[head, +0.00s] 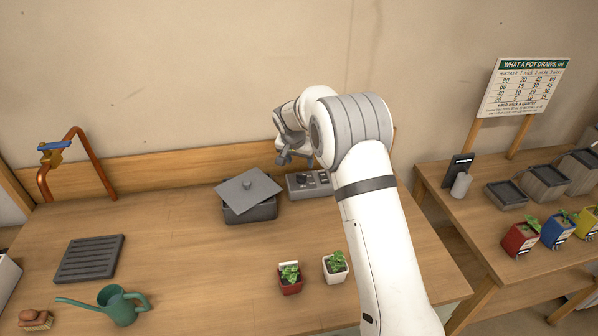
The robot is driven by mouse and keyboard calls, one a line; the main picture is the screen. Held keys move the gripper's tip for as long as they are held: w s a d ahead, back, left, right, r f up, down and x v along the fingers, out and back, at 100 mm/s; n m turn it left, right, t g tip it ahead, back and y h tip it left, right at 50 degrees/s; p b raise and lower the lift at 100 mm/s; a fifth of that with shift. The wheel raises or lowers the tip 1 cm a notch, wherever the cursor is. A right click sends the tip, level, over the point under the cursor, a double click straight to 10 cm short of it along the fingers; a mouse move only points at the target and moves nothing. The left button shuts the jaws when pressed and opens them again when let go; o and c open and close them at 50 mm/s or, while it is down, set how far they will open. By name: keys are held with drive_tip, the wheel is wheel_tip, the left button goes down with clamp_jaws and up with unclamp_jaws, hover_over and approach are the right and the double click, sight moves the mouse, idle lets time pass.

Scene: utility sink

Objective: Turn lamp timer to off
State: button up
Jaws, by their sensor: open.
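The lamp timer looks to be the small grey box (308,184) with dark controls on its top, at the back of the wooden table near the wall. My arm covers its right part, and its setting is too small to read. My gripper (287,158) is open and empty. It appears just above and behind the left part of the box, and I cannot tell whether it touches.
A grey bin (249,208) with a tilted lid (248,187) stands left of the box. Two potted seedlings (290,278) (335,266) stand in front. A green watering can (119,305), a slatted drain (90,259) and a copper tap (76,160) are at left. The table's middle is clear.

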sight(301, 174)
drive_tip(key=p+x, duration=0.1)
drive_tip(key=x, duration=0.4)
drive_tip(key=p+x, duration=0.1)
drive_tip(key=x, duration=0.2)
drive_tip(key=shift+w+a+f+p, duration=0.2)
drive_tip(key=shift+a+f+p, duration=0.05)
drive_tip(key=shift+p, duration=0.05)
drive_tip(key=shift+c, duration=0.6)
